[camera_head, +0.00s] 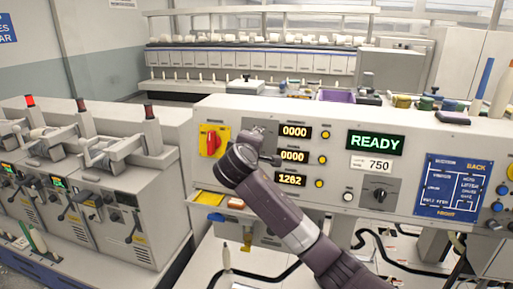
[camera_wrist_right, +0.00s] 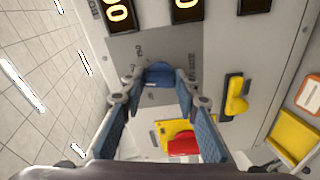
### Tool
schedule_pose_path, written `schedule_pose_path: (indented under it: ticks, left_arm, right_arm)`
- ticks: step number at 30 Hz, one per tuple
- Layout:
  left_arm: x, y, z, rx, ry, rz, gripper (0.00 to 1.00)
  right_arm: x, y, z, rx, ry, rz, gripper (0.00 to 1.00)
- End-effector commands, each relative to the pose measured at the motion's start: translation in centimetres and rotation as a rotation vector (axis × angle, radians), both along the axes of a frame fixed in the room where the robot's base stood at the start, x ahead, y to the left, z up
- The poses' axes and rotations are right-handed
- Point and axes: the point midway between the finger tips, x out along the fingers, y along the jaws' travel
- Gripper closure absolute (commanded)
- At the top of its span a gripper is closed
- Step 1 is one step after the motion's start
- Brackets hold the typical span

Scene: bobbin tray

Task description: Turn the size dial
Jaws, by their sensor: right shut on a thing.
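My right gripper (camera_head: 259,143) reaches the left part of the machine's front panel (camera_head: 335,170). In the right wrist view its two blue-padded fingers (camera_wrist_right: 160,76) come together at a grey plate (camera_wrist_right: 158,45) with small dark lettering. Another black dial (camera_head: 380,194) sits on a dark plate farther right, below a white label reading 750 (camera_head: 372,165). My left gripper is not in view.
A red rotary switch on a yellow plate (camera_head: 211,141) is just left of my right gripper. Lit displays (camera_head: 293,157) with yellow buttons are close on its right. A green READY display (camera_head: 375,142) and a blue diagram panel (camera_head: 453,186) are farther right. A shallow yellow tray (camera_head: 207,198) juts out below.

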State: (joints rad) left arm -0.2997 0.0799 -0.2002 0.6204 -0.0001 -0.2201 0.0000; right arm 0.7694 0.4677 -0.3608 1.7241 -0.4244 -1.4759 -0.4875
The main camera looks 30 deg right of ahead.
Motion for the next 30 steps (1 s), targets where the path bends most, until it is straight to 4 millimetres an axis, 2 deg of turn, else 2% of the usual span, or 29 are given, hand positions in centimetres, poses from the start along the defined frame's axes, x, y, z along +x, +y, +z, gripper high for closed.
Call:
schedule_pose_path:
  ticks: [1, 15, 30]
  left_arm:
    - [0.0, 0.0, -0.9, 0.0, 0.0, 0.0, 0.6]
    - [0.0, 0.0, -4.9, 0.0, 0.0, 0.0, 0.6]
    - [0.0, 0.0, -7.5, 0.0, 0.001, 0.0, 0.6]
  right_arm:
    - [0.0, 0.2, -0.8, 0.033, -0.03, -0.009, 0.96]
    - [0.1, 0.2, -0.9, 0.311, -0.353, -0.116, 0.96]
    - [0.1, 0.3, -0.7, 0.504, -0.579, -0.193, 0.96]
